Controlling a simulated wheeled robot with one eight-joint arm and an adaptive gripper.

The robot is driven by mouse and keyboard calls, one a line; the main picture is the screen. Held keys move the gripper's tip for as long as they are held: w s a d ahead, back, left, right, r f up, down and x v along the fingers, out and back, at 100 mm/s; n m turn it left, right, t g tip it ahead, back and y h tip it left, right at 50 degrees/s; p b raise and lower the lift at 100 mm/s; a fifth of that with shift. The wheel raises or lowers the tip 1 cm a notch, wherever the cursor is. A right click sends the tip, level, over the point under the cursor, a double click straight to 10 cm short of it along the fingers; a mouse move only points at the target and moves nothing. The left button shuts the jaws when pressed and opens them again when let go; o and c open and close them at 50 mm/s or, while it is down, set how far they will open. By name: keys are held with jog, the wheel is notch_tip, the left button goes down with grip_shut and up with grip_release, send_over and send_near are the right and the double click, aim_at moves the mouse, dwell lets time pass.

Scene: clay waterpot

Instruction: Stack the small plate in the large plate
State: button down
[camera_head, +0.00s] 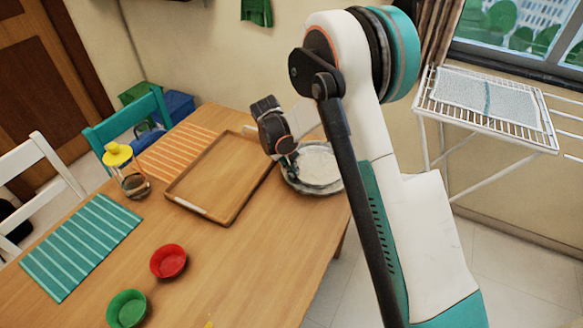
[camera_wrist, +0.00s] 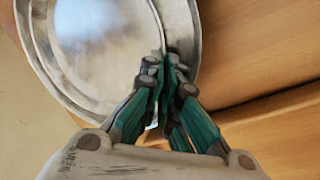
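The small plate (camera_wrist: 95,40) is pale metal and lies over the large plate (camera_wrist: 188,22), which is also metal with a wide rim. In the head view, the small plate (camera_head: 318,164) shows within the rim of the large plate (camera_head: 311,189), near the table's right edge. I cannot tell if the small plate rests fully on the large one. My gripper (camera_wrist: 166,68) has its green fingers close together on the small plate's rim, at its near right side. In the head view, my gripper (camera_head: 288,163) is at the plates' left side, and the arm hides part of their right side.
A wooden tray (camera_head: 222,180) lies just left of the plates. Further left are a yellow-topped jar (camera_head: 128,172), a teal mat (camera_head: 81,246) and an orange mat (camera_head: 176,150). A red bowl (camera_head: 168,261) and a green bowl (camera_head: 127,308) stand nearer; the table's front right is clear.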

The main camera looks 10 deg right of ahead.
jog(key=c, duration=2.1)
grip_release()
jog(key=shift+f, duration=0.1)
